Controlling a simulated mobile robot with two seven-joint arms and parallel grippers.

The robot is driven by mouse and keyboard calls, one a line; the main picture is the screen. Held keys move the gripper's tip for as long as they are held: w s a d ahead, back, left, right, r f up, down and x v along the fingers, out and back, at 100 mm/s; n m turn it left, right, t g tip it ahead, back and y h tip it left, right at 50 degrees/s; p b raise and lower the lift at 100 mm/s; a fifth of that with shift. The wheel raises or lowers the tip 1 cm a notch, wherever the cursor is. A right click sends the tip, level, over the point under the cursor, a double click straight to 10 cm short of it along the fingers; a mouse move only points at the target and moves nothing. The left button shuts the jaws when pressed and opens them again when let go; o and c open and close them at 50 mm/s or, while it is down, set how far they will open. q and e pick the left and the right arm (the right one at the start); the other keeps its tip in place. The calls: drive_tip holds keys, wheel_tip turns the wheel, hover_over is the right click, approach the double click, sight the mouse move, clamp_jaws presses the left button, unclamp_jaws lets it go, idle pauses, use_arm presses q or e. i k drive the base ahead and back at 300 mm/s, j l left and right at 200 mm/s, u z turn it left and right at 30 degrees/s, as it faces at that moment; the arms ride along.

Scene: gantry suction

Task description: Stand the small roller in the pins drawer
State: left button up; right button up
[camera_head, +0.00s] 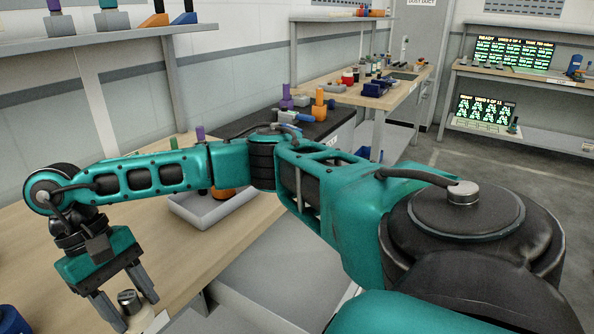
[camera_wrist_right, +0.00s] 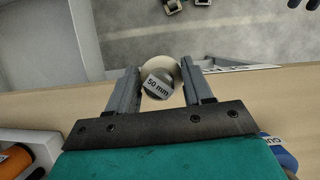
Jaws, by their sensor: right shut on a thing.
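The small roller (camera_head: 131,301) has a dark metal end and a paler body. In the right wrist view, the roller (camera_wrist_right: 158,86) shows a grey end marked "50 mm" and a cream rim behind it. My right gripper (camera_head: 125,298) is shut on it, one finger on each side, at the front part of the wooden bench. The wrist view also shows these fingers (camera_wrist_right: 158,80) around it. Whether its bottom touches the bench cannot be told. My left gripper is not in view. I cannot make out a drawer marked for pins.
A grey tray (camera_head: 190,211) with an orange part stands on the wooden bench (camera_head: 180,262), behind my right forearm. A blue object (camera_head: 12,320) is at the lower left. A shelf (camera_head: 100,40) hangs above. The floor (camera_wrist_right: 230,45) lies beyond the bench edge.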

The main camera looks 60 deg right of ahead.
sight(291, 265)
drive_tip(key=l+z, duration=0.1)
drive_tip(key=z, duration=0.7)
drive_tip(key=l+z, duration=0.15)
drive_tip(key=z, duration=0.3)
drive_tip(key=i+z, duration=0.1)
drive_tip(key=i, duration=0.35)
